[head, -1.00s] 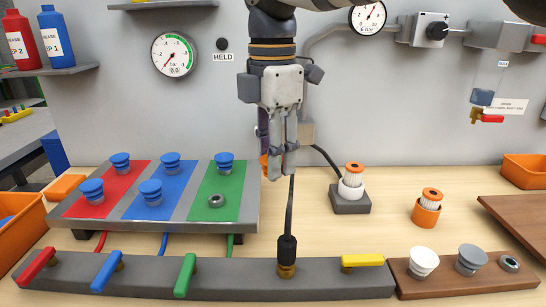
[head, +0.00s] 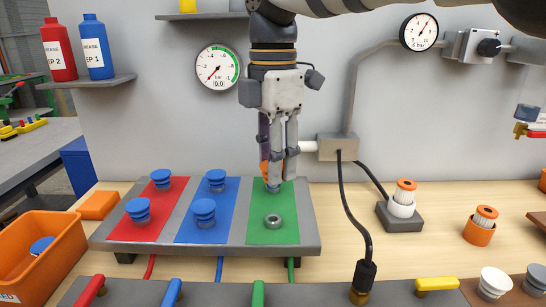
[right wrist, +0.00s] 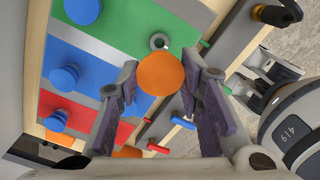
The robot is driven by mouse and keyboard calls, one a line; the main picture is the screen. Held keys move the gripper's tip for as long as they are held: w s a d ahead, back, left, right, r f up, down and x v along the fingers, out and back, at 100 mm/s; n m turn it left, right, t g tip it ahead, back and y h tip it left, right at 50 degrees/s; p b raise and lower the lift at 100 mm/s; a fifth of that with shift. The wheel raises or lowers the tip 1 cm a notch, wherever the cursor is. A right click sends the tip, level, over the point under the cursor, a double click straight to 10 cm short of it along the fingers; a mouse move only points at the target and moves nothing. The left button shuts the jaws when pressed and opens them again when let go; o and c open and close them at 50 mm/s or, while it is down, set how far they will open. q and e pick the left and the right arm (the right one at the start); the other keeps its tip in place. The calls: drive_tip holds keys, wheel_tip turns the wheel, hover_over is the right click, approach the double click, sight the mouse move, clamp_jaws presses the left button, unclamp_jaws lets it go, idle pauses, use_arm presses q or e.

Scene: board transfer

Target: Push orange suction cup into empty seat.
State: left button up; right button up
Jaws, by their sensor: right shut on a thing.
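My right gripper (head: 271,184) points down over the far part of the green strip (head: 264,204), shut on an orange suction cup (head: 265,170). The cup is partly hidden by the fingers. In the right wrist view the cup (right wrist: 160,74) shows as a round orange disc between the fingers. The empty seat (head: 273,221), a grey ring with a dark hole, is on the near part of the green strip, below the gripper in the picture. The far cup on that strip is mostly hidden behind the gripper. My left gripper is not in view.
Several blue cups (head: 204,211) stand on the red and blue strips of the grey panel (head: 215,247). Coloured levers (head: 258,293) line the front bar. An orange bin (head: 60,262) stands at left. A black hose (head: 346,205) hangs right of the panel.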

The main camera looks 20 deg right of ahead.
drive_tip(key=shift+f, duration=2.8)
drive_tip(key=shift+f, duration=1.15)
drive_tip(key=o, duration=1.2)
drive_tip(key=shift+f, duration=0.1)
wheel_tip(320, 180, up, 12)
drive_tip(key=shift+r, duration=0.1)
